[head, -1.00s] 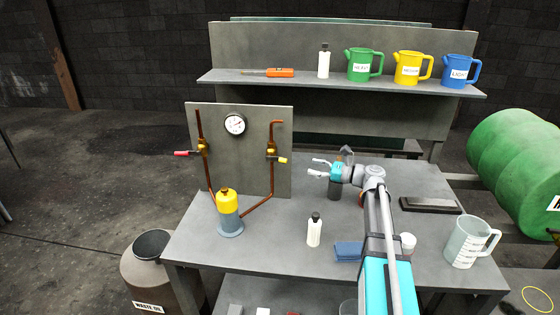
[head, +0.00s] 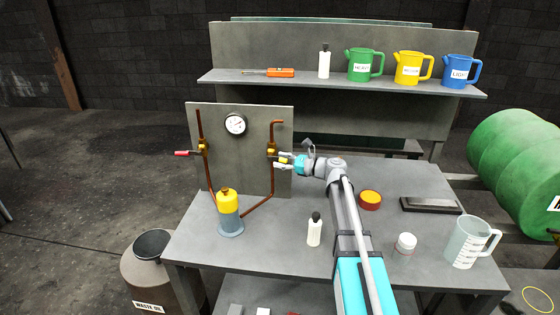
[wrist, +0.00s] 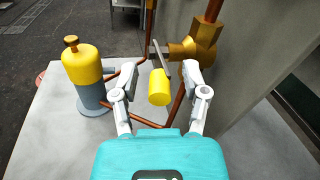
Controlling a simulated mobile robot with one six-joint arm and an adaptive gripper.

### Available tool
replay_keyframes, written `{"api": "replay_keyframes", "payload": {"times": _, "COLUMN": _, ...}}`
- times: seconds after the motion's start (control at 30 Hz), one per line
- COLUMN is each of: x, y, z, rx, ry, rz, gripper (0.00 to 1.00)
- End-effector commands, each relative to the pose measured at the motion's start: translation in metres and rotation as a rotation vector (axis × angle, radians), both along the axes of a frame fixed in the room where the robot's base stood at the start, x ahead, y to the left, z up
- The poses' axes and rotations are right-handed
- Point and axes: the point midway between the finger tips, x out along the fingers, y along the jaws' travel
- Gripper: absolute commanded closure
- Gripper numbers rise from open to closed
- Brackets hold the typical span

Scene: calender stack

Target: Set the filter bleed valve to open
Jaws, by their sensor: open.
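A brass valve (head: 271,150) sits on the right copper pipe of the upright panel. Its grey lever carries a yellow grip, which points toward my gripper. My gripper (head: 283,161) is open at this valve. In the wrist view the yellow grip (wrist: 159,88) lies between the two spread fingers, with gaps visible on both sides. The brass body (wrist: 198,42) is just beyond the fingertips, to the right. A second valve (head: 203,149) with a red grip (head: 182,153) is on the left pipe. The yellow and blue-grey filter (head: 228,208) stands below, joined to the pipes.
The panel (head: 240,165) with a gauge (head: 235,124) rises close behind my fingers. On the bench are a white bottle (head: 314,230), a red-brown round tin (head: 370,199), a white jar (head: 405,243) and a clear jug (head: 470,242). Coloured jugs stand on the shelf (head: 310,82).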

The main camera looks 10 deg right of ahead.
Motion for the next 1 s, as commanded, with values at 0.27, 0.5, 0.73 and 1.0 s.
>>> {"api": "replay_keyframes", "payload": {"times": 0.27, "x": 0.0023, "y": 0.0043, "z": 0.0, "rx": 0.0, "ry": 0.0, "rz": 0.001, "gripper": 0.42}}
{"api": "replay_keyframes", "payload": {"times": 0.5, "x": 0.0021, "y": 0.0041, "z": 0.0, "rx": 0.0, "ry": 0.0, "rz": 0.001, "gripper": 0.6}}
{"api": "replay_keyframes", "payload": {"times": 0.73, "x": 0.002, "y": 0.0034, "z": 0.0, "rx": 0.0, "ry": 0.0, "rz": 0.0, "gripper": 1.0}}
{"api": "replay_keyframes", "payload": {"times": 1.0, "x": 0.0017, "y": 0.0033, "z": 0.0004, "rx": -0.003, "ry": 0.001, "rz": -0.001, "gripper": 1.0}}
